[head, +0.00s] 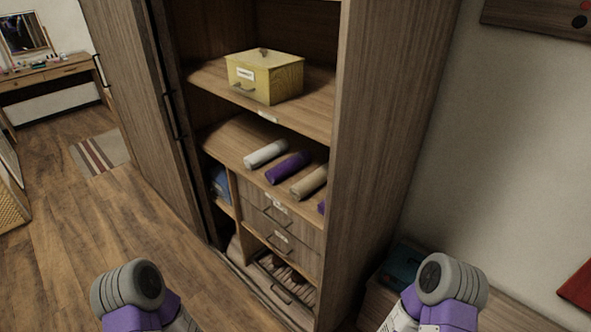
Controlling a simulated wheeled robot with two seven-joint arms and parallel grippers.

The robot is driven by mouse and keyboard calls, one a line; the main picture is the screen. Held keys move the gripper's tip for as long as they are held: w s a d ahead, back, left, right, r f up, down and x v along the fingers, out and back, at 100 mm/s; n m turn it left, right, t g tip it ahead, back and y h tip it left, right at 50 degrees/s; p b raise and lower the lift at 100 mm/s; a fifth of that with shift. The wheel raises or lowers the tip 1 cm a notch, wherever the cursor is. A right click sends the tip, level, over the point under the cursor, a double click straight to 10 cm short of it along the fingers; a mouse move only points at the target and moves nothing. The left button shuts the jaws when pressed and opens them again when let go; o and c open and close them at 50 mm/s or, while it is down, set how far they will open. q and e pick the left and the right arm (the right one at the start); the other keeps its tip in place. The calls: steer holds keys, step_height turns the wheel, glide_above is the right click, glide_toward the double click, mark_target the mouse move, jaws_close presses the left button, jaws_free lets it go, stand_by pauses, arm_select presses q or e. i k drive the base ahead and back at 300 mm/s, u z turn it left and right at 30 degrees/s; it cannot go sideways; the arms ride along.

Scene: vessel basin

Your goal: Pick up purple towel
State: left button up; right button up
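A rolled purple towel (288,168) lies on the middle shelf (228,140) of an open wooden wardrobe, between a white rolled towel (265,153) and a beige one (309,181). A second purple roll (321,207) shows only in part at the right, mostly hidden behind the wardrobe's side panel. Only purple and grey links of my two arms show, at the bottom left and bottom right, well below and apart from the towels. Neither gripper is in view.
A yellow box (264,77) stands on the shelf above the towels. Drawers (283,218) lie below them. The wardrobe's right side panel (385,130) and open left door (140,100) flank the opening. Wooden floor (90,220) is clear at the left.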

mark_target(273, 175)
steer(key=k, duration=0.5)
steer(key=u, duration=1.45)
steer(key=i, duration=1.25)
steer(key=z, duration=2.85)
steer(key=i, duration=0.25)
steer(key=u, duration=0.05)
